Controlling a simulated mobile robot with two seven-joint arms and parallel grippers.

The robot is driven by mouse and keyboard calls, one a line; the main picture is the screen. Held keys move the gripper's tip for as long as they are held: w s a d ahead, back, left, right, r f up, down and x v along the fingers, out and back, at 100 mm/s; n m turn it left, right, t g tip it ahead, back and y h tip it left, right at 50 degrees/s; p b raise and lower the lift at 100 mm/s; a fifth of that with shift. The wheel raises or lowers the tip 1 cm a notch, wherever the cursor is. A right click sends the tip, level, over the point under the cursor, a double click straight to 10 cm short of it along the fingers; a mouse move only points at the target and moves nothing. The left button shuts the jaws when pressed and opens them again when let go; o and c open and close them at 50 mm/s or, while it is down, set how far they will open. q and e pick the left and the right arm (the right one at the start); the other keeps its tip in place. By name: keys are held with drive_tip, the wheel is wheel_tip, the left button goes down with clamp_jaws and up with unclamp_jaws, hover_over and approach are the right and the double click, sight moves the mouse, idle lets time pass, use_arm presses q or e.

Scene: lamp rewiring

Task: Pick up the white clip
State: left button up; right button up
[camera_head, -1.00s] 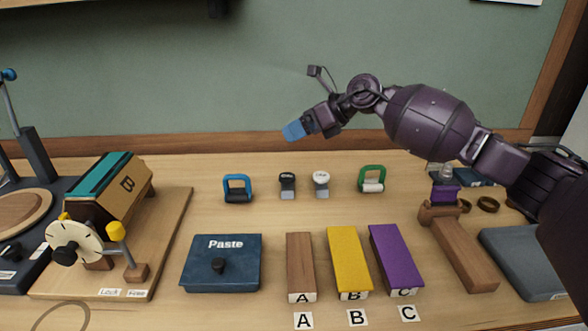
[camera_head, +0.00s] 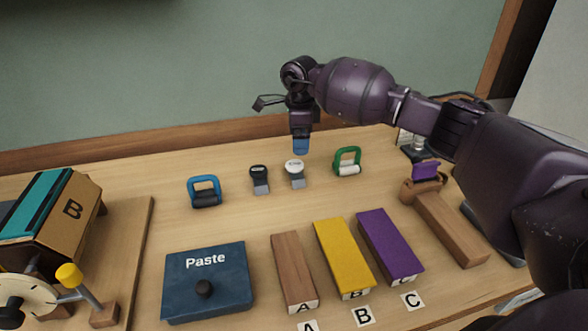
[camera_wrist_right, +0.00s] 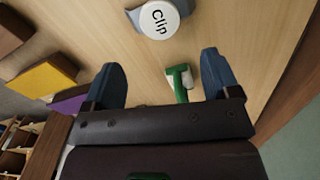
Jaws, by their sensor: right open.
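The white clip (camera_head: 294,168) stands on the table as a round white cap on a grey base, between a black-capped piece and a green-handled piece. In the right wrist view the white clip (camera_wrist_right: 160,19) shows its cap with the word "Clip", at the top edge, ahead of the fingers. My right gripper (camera_head: 301,146) is above and just behind the clip, its blue fingers pointing down. In the right wrist view the right gripper (camera_wrist_right: 163,80) is open and empty, with the fingers wide apart. The left gripper is not in view.
A black-capped piece (camera_head: 259,178) stands close left of the clip. A green-handled piece (camera_head: 347,161) stands to its right, and a blue-handled piece (camera_head: 204,191) farther left. The Paste box (camera_head: 206,283) and blocks A, B and C (camera_head: 388,246) lie nearer the front.

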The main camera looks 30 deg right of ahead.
sight(296, 164)
wheel_tip(296, 164, down, 3)
drive_tip(key=shift+r, duration=0.15)
drive_tip(key=shift+w+a+f, duration=0.1)
drive_tip(key=shift+a+f, duration=0.1)
drive_tip(key=shift+f, duration=1.25)
drive_tip(key=shift+w+a+f, duration=0.1)
drive_tip(key=shift+a+f, duration=0.05)
drive_tip(key=shift+f, duration=1.3)
drive_tip(key=c, duration=1)
drive_tip(key=shift+r, duration=0.1)
